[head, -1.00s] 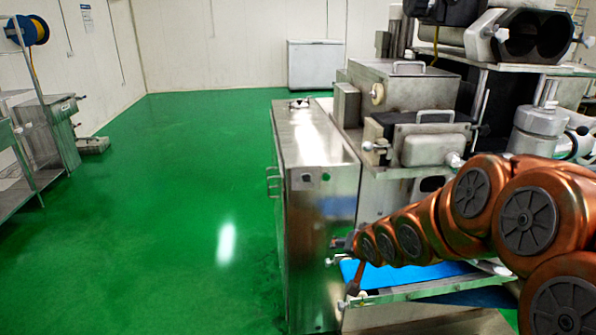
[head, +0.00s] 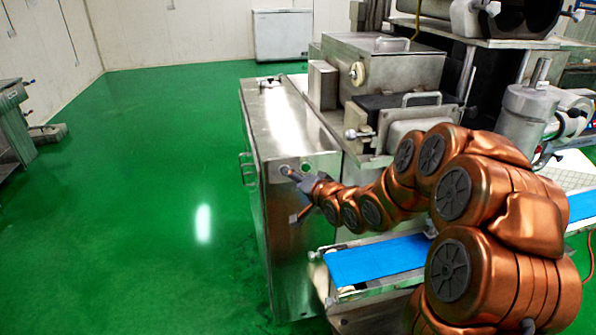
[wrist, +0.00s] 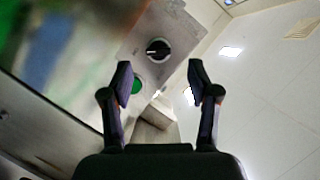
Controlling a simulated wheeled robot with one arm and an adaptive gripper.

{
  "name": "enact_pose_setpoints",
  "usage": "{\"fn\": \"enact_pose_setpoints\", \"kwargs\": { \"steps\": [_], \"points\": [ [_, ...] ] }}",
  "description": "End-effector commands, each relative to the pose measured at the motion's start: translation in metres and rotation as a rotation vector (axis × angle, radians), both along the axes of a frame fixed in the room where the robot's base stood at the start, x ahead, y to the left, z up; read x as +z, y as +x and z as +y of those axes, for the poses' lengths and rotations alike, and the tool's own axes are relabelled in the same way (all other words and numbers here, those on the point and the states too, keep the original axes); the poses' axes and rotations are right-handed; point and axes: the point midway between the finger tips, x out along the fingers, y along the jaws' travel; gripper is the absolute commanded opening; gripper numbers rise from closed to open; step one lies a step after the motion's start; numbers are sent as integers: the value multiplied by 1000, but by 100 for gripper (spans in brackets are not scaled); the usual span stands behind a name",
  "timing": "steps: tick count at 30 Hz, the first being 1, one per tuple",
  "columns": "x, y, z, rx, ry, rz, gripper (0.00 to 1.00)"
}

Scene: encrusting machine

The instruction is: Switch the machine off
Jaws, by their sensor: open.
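The steel machine cabinet (head: 293,125) stands in the middle of the head view, with small controls near the top of its end face. In the wrist view a black rotary knob (wrist: 158,49) with a pale mark sits on the steel panel (wrist: 180,28). A green round button (wrist: 136,84) is beside it, partly behind the left finger. My gripper (wrist: 160,74) is open and empty. The knob lies ahead of the gap between the fingertips, apart from them. In the head view my gripper (head: 293,195) is in front of the end face, just below the controls.
A blue conveyor belt (head: 375,268) runs below my arm. Steel housings (head: 385,70) and a cylindrical steel unit (head: 527,108) stand on the machine to the right. Green floor (head: 150,180) is clear on the left. A white chest freezer (head: 283,35) stands at the back.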

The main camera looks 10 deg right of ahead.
Motion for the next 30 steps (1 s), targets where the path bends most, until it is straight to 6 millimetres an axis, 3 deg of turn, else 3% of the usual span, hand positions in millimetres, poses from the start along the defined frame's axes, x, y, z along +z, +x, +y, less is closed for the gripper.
{"fn": "enact_pose_setpoints", "kwargs": {
  "steps": [12,27,30],
  "points": [
    [-10,37,8,-6,0,2,60],
    [-12,44,10,-5,0,0,60],
    [-12,44,10,-6,-1,0,50]
  ]
}}
